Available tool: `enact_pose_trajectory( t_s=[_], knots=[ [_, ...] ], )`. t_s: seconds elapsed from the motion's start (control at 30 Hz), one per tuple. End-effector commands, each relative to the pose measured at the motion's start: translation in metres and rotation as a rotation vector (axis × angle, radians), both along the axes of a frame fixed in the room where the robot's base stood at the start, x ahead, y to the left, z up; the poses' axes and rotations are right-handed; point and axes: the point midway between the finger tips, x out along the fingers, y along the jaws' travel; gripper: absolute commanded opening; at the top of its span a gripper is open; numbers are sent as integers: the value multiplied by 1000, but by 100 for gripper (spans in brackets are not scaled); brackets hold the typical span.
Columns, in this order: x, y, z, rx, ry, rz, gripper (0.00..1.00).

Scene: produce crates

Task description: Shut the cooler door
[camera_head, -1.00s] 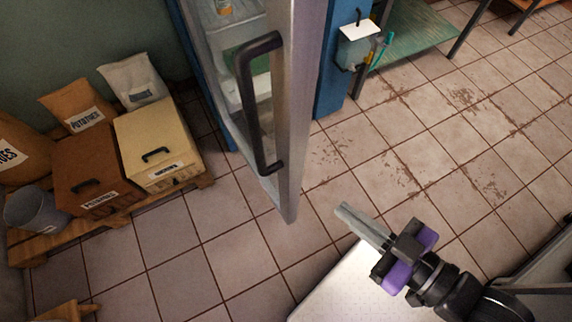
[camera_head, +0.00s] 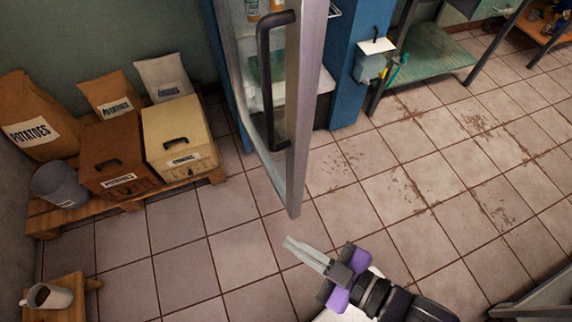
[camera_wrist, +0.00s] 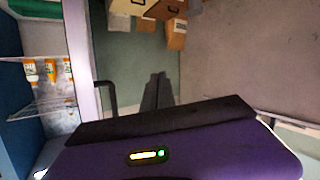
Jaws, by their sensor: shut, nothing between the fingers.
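The cooler door (camera_head: 303,110) stands open in the head view, a grey-framed panel seen nearly edge-on with a long black handle (camera_head: 264,85) on its left face. Its edge and handle (camera_wrist: 107,88) also show in the wrist view. The blue cooler (camera_head: 345,70) is behind it, with shelves and bottles partly visible inside. My gripper (camera_head: 290,243) is shut and empty, just below and in front of the door's lower corner, apart from it in the picture. In the wrist view the closed fingers (camera_wrist: 157,90) point away, to the right of the handle.
A pallet (camera_head: 60,218) at left holds a brown box (camera_head: 108,160), a cream box (camera_head: 180,135), sacks and a grey bucket (camera_head: 58,184). A white mug (camera_head: 48,297) stands on a small wooden stool at lower left. A green-topped table (camera_head: 430,55) is at right. Tiled floor between is clear.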

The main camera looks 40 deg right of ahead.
Motion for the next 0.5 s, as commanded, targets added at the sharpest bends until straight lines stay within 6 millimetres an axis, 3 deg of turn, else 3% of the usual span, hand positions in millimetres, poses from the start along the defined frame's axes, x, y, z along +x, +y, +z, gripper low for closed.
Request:
enact_pose_trajectory(
  t_s=[0.27, 0.4, 0.5],
  knots=[
    [58, 55, -61, -265, 48, 145, 0],
    [95, 78, -94, -487, 88, 166, 0],
    [122, 87, -108, -662, 113, 137, 0]
  ],
)
